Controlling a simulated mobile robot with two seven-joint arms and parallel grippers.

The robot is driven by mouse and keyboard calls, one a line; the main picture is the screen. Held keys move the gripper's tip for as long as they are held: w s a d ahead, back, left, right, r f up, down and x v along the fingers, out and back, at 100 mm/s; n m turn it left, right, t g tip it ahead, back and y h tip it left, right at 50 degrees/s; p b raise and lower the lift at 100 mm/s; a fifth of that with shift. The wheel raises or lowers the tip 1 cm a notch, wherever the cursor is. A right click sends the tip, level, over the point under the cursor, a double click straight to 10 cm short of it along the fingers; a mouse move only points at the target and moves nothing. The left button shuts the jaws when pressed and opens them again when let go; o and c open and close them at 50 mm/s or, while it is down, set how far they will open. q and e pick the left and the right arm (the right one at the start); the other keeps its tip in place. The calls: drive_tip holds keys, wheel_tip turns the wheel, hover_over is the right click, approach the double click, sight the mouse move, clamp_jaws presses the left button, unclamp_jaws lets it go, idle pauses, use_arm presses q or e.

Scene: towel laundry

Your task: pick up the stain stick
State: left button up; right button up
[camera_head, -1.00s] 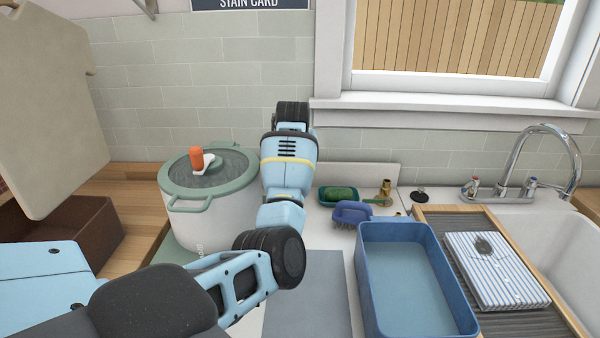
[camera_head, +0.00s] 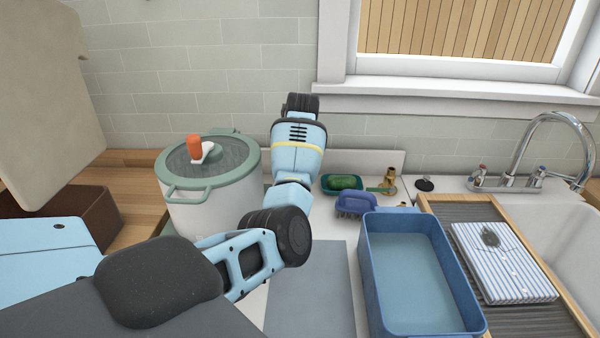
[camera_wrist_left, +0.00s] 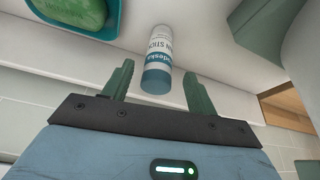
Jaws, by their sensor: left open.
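The stain stick (camera_wrist_left: 158,58) is a white cylinder with a teal end and printed lettering, seen in the left wrist view. My left gripper (camera_wrist_left: 159,74) is open, its two green fingers on either side of the stick's teal end, with a gap at each side. I cannot tell whether the stick is fully at finger depth. In the head view my left arm reaches toward the back wall, and its own wrist hides the fingers and the stick. My right gripper is not in view.
A lidded pot (camera_head: 205,205) stands left of my arm. A green soap bar in a dish (camera_head: 342,182), a purple brush (camera_head: 354,204) and a brass fitting (camera_head: 390,178) lie to the right. A blue water basin (camera_head: 373,290) and sink (camera_head: 548,232) are further right.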

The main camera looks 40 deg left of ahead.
use_arm(q)
drive_tip(key=b+x, duration=0.1)
drive_tip(key=x, duration=0.4)
drive_tip(key=shift+w+a, duration=0.1)
drive_tip(key=shift+w, duration=0.1)
drive_tip(key=shift+r, duration=0.1)
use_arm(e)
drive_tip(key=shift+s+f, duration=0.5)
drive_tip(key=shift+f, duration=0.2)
use_arm(q)
drive_tip(key=shift+c, duration=0.2)
drive_tip(key=c, duration=1)
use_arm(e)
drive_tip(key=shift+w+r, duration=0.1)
use_arm(q)
drive_tip(key=shift+r, duration=0.1)
drive_tip(key=shift+c, duration=0.2)
wheel_tip(320, 180, up, 10)
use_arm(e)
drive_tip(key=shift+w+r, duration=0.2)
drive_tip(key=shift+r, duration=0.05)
